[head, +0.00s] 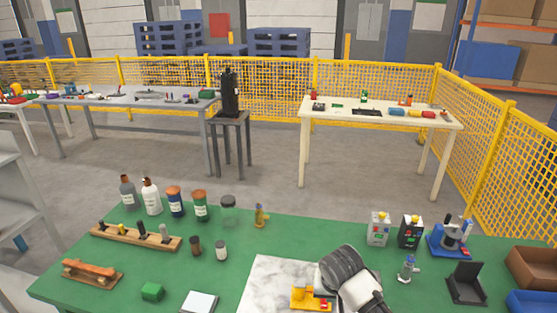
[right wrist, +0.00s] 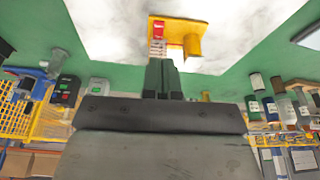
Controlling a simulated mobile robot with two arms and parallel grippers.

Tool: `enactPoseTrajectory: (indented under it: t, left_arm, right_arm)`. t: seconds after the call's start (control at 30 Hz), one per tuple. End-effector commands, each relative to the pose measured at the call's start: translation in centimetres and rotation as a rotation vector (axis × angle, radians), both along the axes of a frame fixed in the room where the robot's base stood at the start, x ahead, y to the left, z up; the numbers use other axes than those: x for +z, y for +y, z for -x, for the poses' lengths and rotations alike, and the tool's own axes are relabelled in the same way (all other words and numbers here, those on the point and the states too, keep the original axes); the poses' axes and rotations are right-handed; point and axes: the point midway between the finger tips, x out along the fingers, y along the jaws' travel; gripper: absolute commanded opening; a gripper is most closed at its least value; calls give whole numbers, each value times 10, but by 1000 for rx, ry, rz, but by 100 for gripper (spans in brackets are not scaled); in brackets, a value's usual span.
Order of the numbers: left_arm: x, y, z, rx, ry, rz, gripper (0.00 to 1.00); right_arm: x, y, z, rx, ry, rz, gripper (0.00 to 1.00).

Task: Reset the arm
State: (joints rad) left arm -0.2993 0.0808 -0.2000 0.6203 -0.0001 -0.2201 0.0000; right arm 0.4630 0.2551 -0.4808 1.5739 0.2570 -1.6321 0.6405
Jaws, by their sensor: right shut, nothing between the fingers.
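My right arm reaches in at the bottom of the head view, a dark and white wrist above a white marbled sheet (head: 262,278). My right gripper (right wrist: 163,66) shows in the right wrist view, its two dark fingers together and empty. Just beyond the fingertips is a yellow block-like part (right wrist: 183,36) with a red and white piece on it. The same yellow part (head: 308,301) lies on the sheet in the head view, partly hidden by my wrist. I cannot tell whether the fingertips touch it. My left gripper is not in view.
The table centre behind the sheet is fairly clear.

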Motion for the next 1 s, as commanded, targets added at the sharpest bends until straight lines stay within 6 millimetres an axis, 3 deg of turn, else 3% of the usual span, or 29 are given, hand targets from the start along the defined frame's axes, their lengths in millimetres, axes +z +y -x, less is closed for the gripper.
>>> enactPoseTrajectory:
  t: [0.17, 0.23, 0.5, 0.7, 1.0]
  left_arm:
    - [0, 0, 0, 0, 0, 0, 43]
    - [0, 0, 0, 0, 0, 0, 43]
    - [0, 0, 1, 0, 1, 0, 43]
    - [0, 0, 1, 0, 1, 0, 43]
    - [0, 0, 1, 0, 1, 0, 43]
  right_arm:
    - [-24, 12, 53, 97, 12, -34, 0]
    - [-31, 15, 84, 146, 10, -48, 0]
    - [-33, 3, 192, 270, -9, -52, 0]
    - [-23, -11, 238, 309, -15, -24, 0]
    - [-4, -29, 286, 343, -13, 23, 0]
